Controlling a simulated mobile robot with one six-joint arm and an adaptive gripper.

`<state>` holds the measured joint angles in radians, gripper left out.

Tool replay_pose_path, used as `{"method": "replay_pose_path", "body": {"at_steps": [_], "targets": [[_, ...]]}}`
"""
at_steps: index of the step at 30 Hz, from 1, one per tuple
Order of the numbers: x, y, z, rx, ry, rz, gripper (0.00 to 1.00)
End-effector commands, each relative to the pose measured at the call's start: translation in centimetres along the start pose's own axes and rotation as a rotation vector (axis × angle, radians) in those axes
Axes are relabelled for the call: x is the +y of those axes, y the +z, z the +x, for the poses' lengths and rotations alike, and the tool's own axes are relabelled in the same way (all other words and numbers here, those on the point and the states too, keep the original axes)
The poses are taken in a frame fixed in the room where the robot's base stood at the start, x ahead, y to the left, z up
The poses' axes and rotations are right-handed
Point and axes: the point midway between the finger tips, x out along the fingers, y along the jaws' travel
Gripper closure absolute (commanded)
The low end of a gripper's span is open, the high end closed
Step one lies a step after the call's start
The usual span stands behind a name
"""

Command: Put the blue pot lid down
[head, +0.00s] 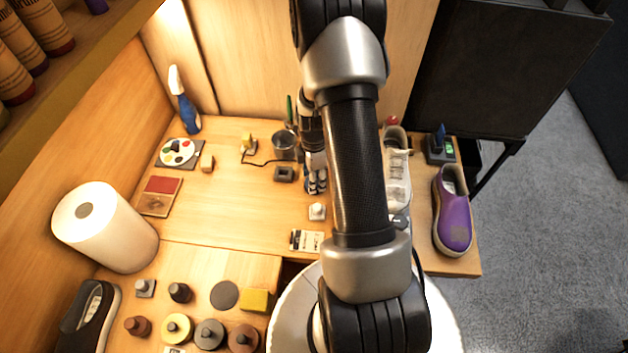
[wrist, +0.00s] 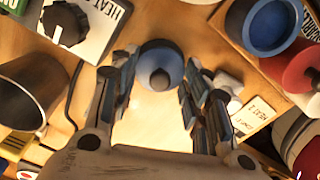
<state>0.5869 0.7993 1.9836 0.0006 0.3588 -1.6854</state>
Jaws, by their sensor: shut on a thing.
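The blue pot lid (wrist: 162,52) is a round blue disc with a dark knob, between the fingertips of my gripper (wrist: 158,88) in the wrist view. My gripper is shut on it; the fingers flank its knob. In the head view my gripper (head: 316,184) is low over the middle of the table, and the lid is too small and covered to make out clearly. Whether the lid touches the surface below cannot be told. An open blue-rimmed pot (wrist: 270,25) stands at the upper right in the wrist view.
A metal cup (head: 284,141) stands behind and left of my gripper. A small white item (head: 317,211) and a card (head: 306,240) lie in front. A white sneaker (head: 398,190) and purple shoe (head: 453,215) are to the right. The table's left middle (head: 220,215) is clear.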

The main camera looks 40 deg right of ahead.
Motion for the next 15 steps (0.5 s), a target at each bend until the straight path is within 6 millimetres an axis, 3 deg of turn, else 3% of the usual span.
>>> {"method": "replay_pose_path", "body": {"at_steps": [2,13,14,15], "targets": [[-0.04,0.0,1.21,0.0,-0.001,0.0,0.68],[0.0,0.0,1.54,0.0,0.0,0.0,0.68],[0.0,0.0,1.56,0.0,0.0,0.0,0.56],[0.0,0.0,1.48,0.0,0.0,0.0,0.53]]}}
